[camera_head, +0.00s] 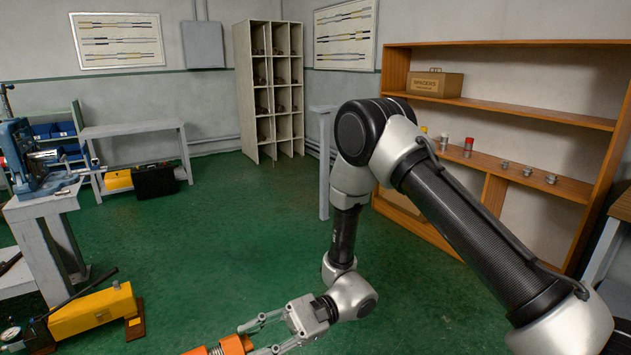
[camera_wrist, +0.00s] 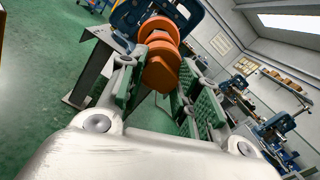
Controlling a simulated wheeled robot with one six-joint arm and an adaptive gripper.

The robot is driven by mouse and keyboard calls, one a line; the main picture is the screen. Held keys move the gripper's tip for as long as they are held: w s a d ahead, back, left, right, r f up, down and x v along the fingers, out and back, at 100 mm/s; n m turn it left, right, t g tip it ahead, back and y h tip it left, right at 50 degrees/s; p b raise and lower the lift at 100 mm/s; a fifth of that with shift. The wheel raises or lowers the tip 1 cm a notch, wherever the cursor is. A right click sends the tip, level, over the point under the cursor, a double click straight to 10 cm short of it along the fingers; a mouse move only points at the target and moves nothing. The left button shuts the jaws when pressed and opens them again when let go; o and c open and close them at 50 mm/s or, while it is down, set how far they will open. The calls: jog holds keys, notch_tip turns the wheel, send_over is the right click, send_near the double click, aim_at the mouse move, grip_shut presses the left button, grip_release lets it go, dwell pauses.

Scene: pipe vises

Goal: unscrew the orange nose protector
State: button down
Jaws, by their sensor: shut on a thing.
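The orange nose protector (camera_wrist: 161,66) sits between my gripper's fingers in the wrist view, with more orange stepped rings (camera_wrist: 158,30) beyond it toward a blue vise (camera_wrist: 135,20). My gripper (camera_wrist: 158,85) is shut on the orange protector, with green pads on both sides of it. In the head view my gripper (camera_head: 262,335) is low at the bottom edge, and the orange piece (camera_head: 232,345) shows at its fingertips, partly cut off by the frame. Whether the protector's thread is still engaged is hidden.
A blue vise (camera_head: 27,155) stands on a grey bench at the left. A yellow pump unit (camera_head: 92,312) lies on the floor at lower left. A wooden shelf (camera_head: 500,102) with small fittings stands at the right. The green floor in the middle is clear.

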jog(key=c, duration=1.6)
grip_release()
grip_shut()
jog(key=shift+w+d, duration=0.25)
jog(key=shift+d, duration=0.2)
jog(key=shift+v, duration=2.45)
jog(key=shift+r, duration=0.1)
jog(key=shift+d+r, duration=0.1)
